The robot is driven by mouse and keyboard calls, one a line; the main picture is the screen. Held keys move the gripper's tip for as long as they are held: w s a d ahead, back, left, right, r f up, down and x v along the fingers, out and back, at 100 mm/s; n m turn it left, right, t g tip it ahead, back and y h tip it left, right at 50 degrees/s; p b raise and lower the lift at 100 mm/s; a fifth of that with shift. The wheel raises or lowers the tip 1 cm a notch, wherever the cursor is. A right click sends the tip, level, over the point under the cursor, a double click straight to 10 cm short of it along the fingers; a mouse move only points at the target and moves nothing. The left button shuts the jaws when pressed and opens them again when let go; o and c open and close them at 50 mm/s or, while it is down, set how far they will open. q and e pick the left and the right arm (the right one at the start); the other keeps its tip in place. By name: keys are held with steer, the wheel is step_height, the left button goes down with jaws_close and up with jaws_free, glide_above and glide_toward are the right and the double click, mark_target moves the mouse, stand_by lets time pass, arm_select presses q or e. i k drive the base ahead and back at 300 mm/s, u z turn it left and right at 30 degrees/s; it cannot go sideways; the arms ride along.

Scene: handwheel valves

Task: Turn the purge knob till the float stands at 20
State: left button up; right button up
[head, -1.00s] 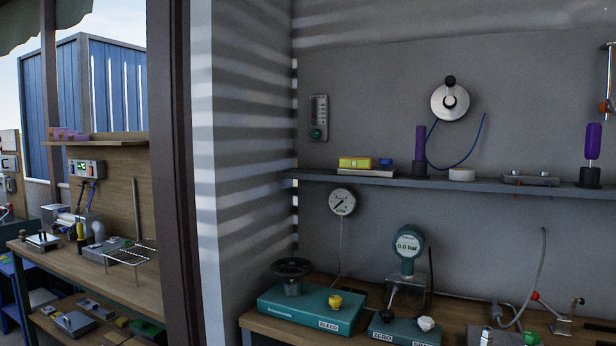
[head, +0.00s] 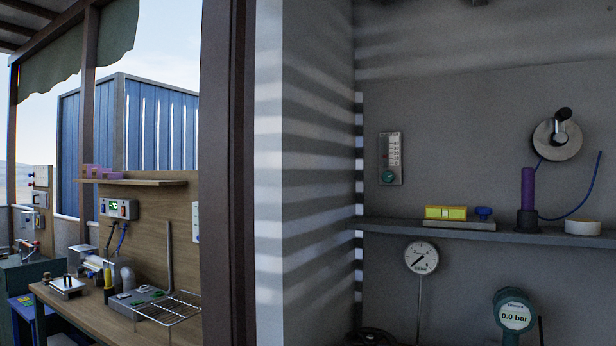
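The flowmeter (head: 390,158) is a small upright plate on the grey wall above the shelf, with a scale tube. Its green purge knob (head: 387,177) sits at the lower part of the plate. The float and the scale numbers are too small to read. Neither of my grippers shows in the head view, and nothing touches the knob.
Below the flowmeter runs a grey shelf (head: 400,227) with a yellow level (head: 446,212) and a purple-handled tool (head: 527,188). A dial gauge (head: 421,257) and a teal digital gauge (head: 515,312) are lower. A wall corner (head: 310,170) stands left.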

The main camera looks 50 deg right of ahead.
mark_target(388, 176)
steer(key=i, duration=0.9)
steer(key=z, duration=1)
steer(key=i, duration=0.55)
steer(key=z, duration=0.55)
